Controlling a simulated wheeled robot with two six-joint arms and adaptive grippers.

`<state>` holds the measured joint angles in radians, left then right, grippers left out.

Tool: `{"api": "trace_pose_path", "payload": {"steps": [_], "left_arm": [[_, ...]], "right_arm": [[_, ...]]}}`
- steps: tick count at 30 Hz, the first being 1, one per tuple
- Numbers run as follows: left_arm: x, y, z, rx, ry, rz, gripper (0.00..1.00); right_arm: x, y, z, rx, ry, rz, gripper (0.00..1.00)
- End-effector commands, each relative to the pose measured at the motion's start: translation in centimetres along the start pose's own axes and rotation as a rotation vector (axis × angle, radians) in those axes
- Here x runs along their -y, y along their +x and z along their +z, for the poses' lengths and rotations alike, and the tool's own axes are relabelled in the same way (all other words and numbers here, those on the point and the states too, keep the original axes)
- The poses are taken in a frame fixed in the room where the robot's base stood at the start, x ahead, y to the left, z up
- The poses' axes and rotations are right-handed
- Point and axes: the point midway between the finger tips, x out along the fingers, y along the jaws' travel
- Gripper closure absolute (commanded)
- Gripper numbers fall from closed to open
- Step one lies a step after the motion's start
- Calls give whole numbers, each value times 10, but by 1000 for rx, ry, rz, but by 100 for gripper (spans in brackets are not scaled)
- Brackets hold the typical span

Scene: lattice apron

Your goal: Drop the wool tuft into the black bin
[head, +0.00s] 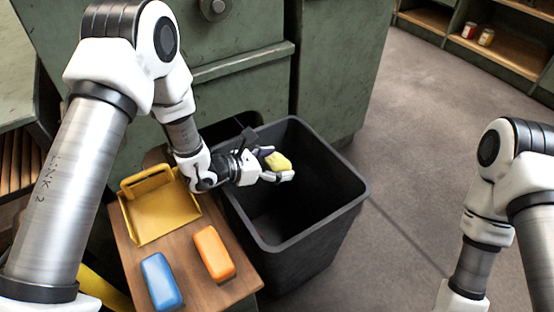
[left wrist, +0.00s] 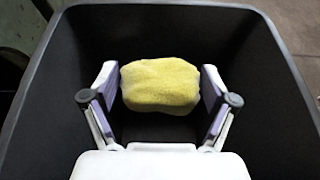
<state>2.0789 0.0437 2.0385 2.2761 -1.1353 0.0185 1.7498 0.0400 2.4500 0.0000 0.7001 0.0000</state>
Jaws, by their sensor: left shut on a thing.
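The wool tuft (head: 279,162) is a soft yellow block with rounded edges. My left gripper (head: 277,166) is shut on it and holds it over the open mouth of the black bin (head: 345,205). In the left wrist view the tuft (left wrist: 160,85) sits between the two fingers, with the dark inside of the bin (left wrist: 270,95) around and below it. The bin stands upright on the floor, and the part of its inside that shows looks empty. My right arm shows at the right edge of the head view, but its gripper is out of the picture.
A wooden bench (head: 200,287) left of the bin holds a yellow dustpan-like tray (head: 160,214), an orange block (head: 214,253) and a blue block (head: 161,281). Green machine cabinets (head: 340,60) stand behind the bin. The floor (head: 420,150) to the right is clear. A shelf (head: 500,62) holds two small cans.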

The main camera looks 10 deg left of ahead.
Motion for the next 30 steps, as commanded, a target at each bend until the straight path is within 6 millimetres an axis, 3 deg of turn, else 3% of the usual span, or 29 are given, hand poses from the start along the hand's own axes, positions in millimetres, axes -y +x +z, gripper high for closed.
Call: {"api": "trace_pose_path", "payload": {"steps": [4, 5, 6, 16, 20, 30], "left_arm": [[0, 0, 1, 0, 0, 0, 36], [0, 0, 1, 0, 0, 0, 11], [0, 0, 1, 0, 0, 0, 0], [0, -1, 1, 0, 0, 1, 0], [-1, -10, 1, 0, -2, 3, 0], [-2, -91, 2, 5, -6, 5, 0]], "right_arm": [[0, -1, 0, 0, 0, 0, 60], [0, -1, 0, 0, 0, 0, 60], [0, -1, 0, 0, 0, 0, 60], [0, -1, 0, 0, 0, 0, 60], [0, -1, 0, 0, 0, 0, 60], [0, -1, 0, 0, 0, 0, 60]]}}
